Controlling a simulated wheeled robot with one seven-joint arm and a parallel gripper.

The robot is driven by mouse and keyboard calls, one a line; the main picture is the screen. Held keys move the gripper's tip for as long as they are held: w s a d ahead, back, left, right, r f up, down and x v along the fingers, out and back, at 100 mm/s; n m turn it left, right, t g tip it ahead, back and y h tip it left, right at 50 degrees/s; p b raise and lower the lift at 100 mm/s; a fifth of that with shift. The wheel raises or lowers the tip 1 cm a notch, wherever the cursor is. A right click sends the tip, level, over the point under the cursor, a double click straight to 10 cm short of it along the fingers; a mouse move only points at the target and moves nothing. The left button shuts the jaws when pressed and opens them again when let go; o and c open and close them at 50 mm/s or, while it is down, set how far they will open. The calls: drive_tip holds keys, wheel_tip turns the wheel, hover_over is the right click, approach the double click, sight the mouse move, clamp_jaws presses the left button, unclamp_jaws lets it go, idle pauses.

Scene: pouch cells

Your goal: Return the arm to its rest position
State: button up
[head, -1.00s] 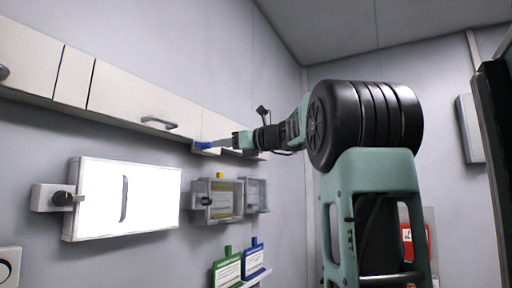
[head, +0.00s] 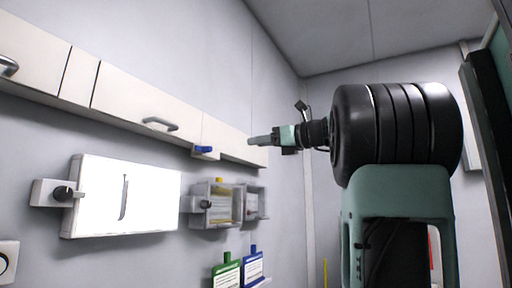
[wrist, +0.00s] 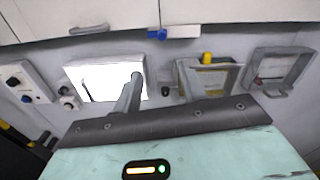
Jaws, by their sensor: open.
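My arm reaches left from my dark ribbed joint in the head view. My gripper (head: 262,140) points left in front of the wall cabinets, empty, to the right of the blue knob (head: 203,149). There is a visible gap between the fingertips and that knob. In the wrist view, the fingers of my gripper (wrist: 160,88) stand apart with nothing between them. The blue knob (wrist: 158,34) shows beyond them, under the cabinet edge. The rest of my arm is partly out of the picture.
A row of white cabinets (head: 120,97) runs along the wall. Below are a lit white panel (head: 150,200), clear boxes (head: 220,215) with a yellow knob (head: 219,181), and green (head: 227,270) and blue (head: 253,265) tags. Open air surrounds my gripper.

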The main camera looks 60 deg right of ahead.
idle(0.3)
drive_tip(key=w+a+f+n+g+y, duration=0.2)
drive_tip(key=w+a+f+n+g, duration=0.1)
drive_tip(key=w+a+f, duration=0.4)
drive_tip(key=w+a+f+n+g+y, duration=0.25)
drive_tip(key=w+a+f, duration=0.2)
drive_tip(key=f, duration=0.35)
drive_tip(key=a+f+n+g, duration=0.6)
drive_tip(key=a+f+n, duration=0.4)
drive_tip(key=a+f, duration=0.75)
drive_tip(key=s+a+f+n+g+h+b, duration=0.15)
drive_tip(key=s+a+f+n+g, duration=0.45)
drive_tip(key=s+a+f+n, duration=0.65)
drive_tip(key=s+a+f+n+h, duration=0.4)
drive_tip(key=s+f+n, duration=0.7)
drive_tip(key=n, duration=0.2)
drive_tip(key=shift+a+f, duration=0.2)
